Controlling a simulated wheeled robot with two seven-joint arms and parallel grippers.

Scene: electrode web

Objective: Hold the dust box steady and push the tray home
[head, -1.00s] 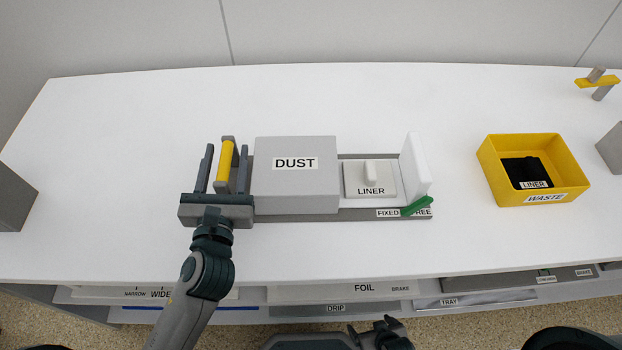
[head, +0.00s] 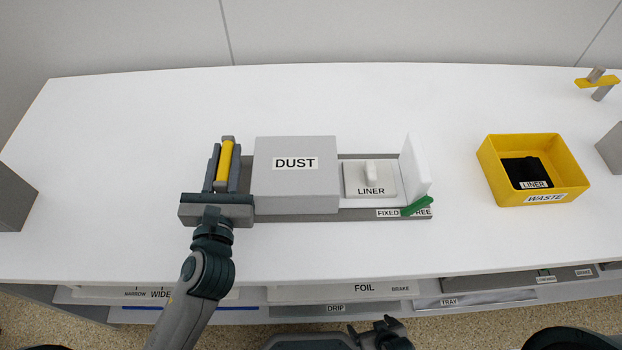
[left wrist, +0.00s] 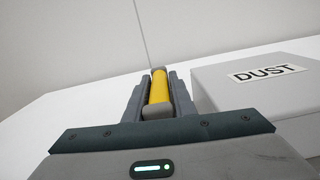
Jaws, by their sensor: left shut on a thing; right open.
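The grey dust box (head: 296,188) sits on a dark grey base plate (head: 360,214) in the middle of the table; it also shows in the left wrist view (left wrist: 262,99). A yellow handle (head: 225,160) stands at its left end. My left gripper (head: 226,168) is shut on the yellow handle, its fingers on either side of it, as the left wrist view (left wrist: 159,95) also shows. The white tray (head: 415,168) sticks out to the right of the box, with a liner block (head: 370,180) on it. A green lever (head: 417,206) lies between the FIXED and FREE labels. My right gripper (head: 380,335) is at the bottom edge, open and empty.
A yellow waste bin (head: 487,165) with a black liner (head: 526,170) inside stands to the right. Grey blocks stand at the table's left (head: 14,198) and right edges. A yellow and grey piece (head: 597,82) is at the back right. The table right of the tray is clear up to the bin.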

